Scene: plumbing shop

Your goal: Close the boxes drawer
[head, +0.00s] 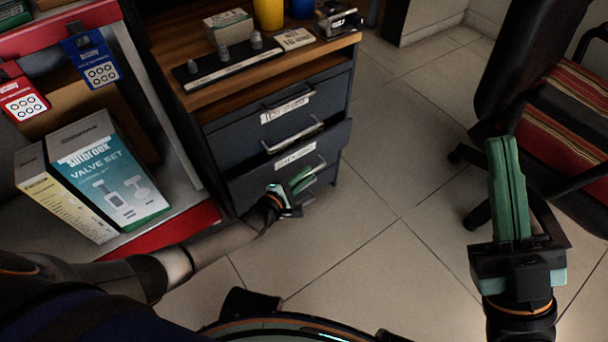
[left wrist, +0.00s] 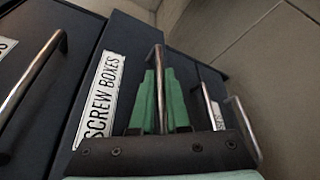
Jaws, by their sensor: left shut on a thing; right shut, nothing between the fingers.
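The boxes drawer (head: 325,142), in the dark cabinet, stands out a little from the fronts around it. Its white label (head: 295,153) reads SCREW BOXES in the left wrist view (left wrist: 104,95). My left gripper (head: 298,180) is at the drawer's front, below the label. In the left wrist view its green fingers (left wrist: 163,100) are shut on the metal bar handle (left wrist: 159,75). How far the drawer stands open is hard to tell. My right gripper (head: 508,165) is shut and empty, raised over the floor at the right.
Another drawer front (head: 235,135) lies above. The wooden cabinet top (head: 190,60) carries a small box, a dark strip and several other things. A shelf with a valve set box (head: 105,180) stands left. An office chair (head: 530,60) is at the right. The tiled floor (head: 400,190) between is clear.

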